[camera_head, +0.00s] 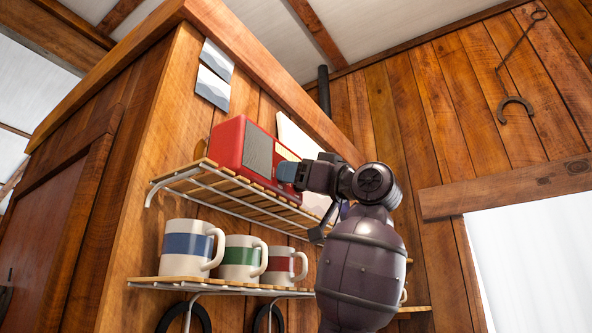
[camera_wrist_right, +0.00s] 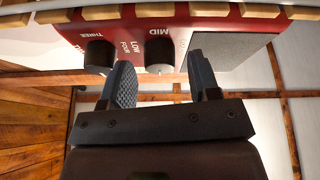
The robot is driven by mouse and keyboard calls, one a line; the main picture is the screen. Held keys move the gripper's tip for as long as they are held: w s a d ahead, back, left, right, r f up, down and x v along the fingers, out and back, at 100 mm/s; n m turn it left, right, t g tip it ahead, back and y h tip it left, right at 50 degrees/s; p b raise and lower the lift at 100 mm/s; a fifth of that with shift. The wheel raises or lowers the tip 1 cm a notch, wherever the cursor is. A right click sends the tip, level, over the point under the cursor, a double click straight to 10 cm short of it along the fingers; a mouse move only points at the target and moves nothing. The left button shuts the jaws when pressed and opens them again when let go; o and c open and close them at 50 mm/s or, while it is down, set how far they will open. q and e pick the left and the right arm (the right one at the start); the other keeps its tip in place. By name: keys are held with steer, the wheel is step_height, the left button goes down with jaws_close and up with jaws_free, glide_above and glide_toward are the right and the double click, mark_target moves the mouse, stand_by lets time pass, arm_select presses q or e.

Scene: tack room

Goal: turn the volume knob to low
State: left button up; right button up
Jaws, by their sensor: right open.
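A red radio (camera_head: 228,145) with a grey speaker grille stands on the upper slatted shelf. Its face shows upside down in the right wrist view (camera_wrist_right: 225,22). The volume knob (camera_wrist_right: 158,54) is black, with LOW and MID printed around it. A second black knob (camera_wrist_right: 99,54), beside THREE and FOUR, is left of it. My right gripper (camera_wrist_right: 160,74) is open, with one finger on each side of the volume knob; I cannot tell whether either touches it. In the head view my right gripper (camera_head: 288,172) hides the knobs. My left gripper is not in view.
The upper shelf (camera_head: 182,178) has a wire edge under the radio. Below, blue-, green- and red-banded mugs stand on a lower shelf (camera_head: 150,281).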

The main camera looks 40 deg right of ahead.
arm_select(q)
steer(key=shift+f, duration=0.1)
arm_select(e)
steer(key=shift+w, duration=0.1)
steer(key=c, duration=0.9)
steer(key=shift+m, duration=0.3)
arm_select(q)
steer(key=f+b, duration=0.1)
steer(key=b, duration=0.2)
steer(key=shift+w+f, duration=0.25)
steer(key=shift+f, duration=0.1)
arm_select(e)
steer(key=m+h, duration=0.3)
steer(key=m, duration=0.4)
steer(key=m+g+h, duration=0.1)
steer(key=m+h, duration=0.2)
steer(key=m, duration=0.4)
steer(key=m+g+h, duration=0.1)
steer(key=m+h, duration=0.1)
steer(key=m, duration=0.5)
steer(key=shift+a+r+m+h, duration=0.3)
steer(key=shift+r+m+h, duration=0.05)
steer(key=shift+m+h, duration=0.05)
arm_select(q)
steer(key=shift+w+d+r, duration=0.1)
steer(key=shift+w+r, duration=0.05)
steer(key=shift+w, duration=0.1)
